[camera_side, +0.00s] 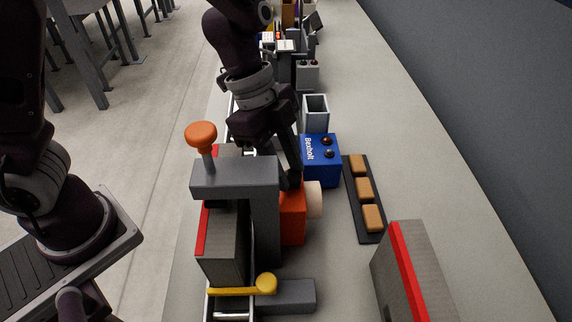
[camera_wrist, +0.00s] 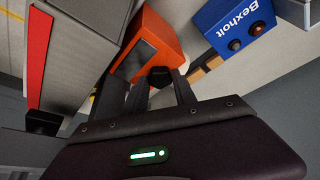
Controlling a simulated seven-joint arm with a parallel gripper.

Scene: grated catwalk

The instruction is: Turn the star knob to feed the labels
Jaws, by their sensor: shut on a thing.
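The labeler is an orange box (camera_side: 292,218) with a cream roll (camera_side: 315,200) on its right side. The orange box also shows in the wrist view (camera_wrist: 160,42). The star knob (camera_wrist: 160,76) appears as a small dark shape at the box's near edge, between the fingers. My gripper (camera_side: 291,182) reaches down to the top of the box, and in the wrist view my gripper (camera_wrist: 160,88) has one finger on either side of the knob, shut on it. In the side view the knob is hidden by the fingers and the grey frame.
A grey gantry (camera_side: 235,178) with an orange mushroom button (camera_side: 201,135) stands close left of the box. A blue Bexholt box (camera_side: 321,160) is just behind. A dark tray (camera_side: 356,200) with tan blocks lies right. A red-striped grey block (camera_side: 412,275) stands front right.

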